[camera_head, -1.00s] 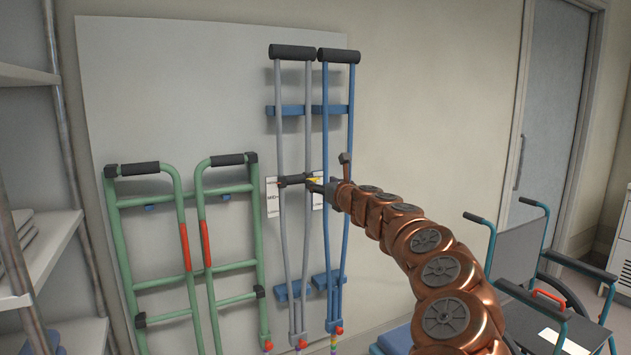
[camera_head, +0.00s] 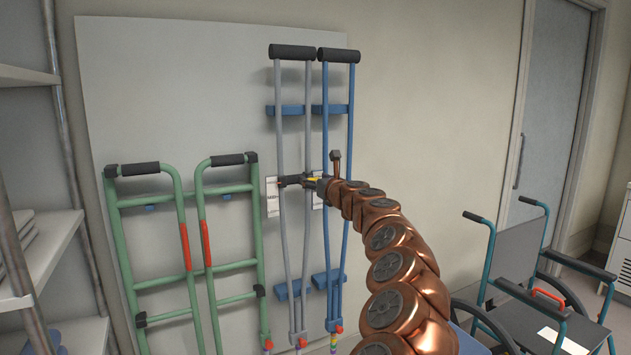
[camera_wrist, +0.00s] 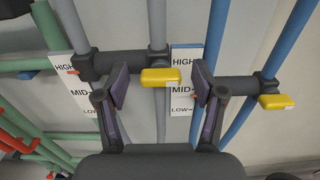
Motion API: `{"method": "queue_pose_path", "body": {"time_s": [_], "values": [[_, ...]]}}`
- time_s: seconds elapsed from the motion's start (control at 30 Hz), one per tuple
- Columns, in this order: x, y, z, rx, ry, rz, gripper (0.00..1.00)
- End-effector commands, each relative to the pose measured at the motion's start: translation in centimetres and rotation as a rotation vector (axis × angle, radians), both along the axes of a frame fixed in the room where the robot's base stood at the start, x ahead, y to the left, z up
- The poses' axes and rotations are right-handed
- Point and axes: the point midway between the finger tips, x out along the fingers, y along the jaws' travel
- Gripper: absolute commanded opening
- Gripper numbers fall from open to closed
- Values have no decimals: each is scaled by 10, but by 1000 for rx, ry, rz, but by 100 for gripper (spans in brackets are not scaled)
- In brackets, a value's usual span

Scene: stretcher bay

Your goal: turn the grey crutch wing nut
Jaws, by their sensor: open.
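The grey crutch (camera_head: 280,120) hangs upright on the wall board, with a dark crossbar at mid height. Its yellow wing nut (camera_wrist: 160,77) lies about level on that crossbar's front in the wrist view. My gripper (camera_wrist: 161,88) is open, with one finger on each side of the nut and a gap visible on both sides. In the head view my gripper (camera_head: 313,184) is at the crossbar and partly hides the nut. Whether the fingertips reach past the nut's front face, I cannot tell.
A blue crutch (camera_head: 326,120) hangs just right, with its own yellow wing nut (camera_wrist: 276,101). HIGH/MID/LOW label cards (camera_wrist: 187,92) sit behind the crutches. A green walker frame (camera_head: 183,225) hangs left. A wheelchair (camera_head: 530,275) stands at right, shelves (camera_head: 45,255) at far left.

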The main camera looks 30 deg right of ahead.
Motion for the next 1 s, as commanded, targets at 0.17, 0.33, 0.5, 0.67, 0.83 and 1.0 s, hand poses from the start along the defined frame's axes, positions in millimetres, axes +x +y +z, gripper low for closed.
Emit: {"method": "queue_pose_path", "body": {"time_s": [0.17, 0.33, 0.5, 0.67, 0.83, 1.0], "values": [[0, 0, 0, 0, 0, 0, 62], [0, 0, 0, 0, 0, 0, 45], [0, 0, 0, 0, 0, 0, 27], [0, 0, 0, 0, 0, 0, 10], [0, 0, 0, -6, 1, 0, 9], [0, 0, -1, -47, 4, 0, 9]]}}
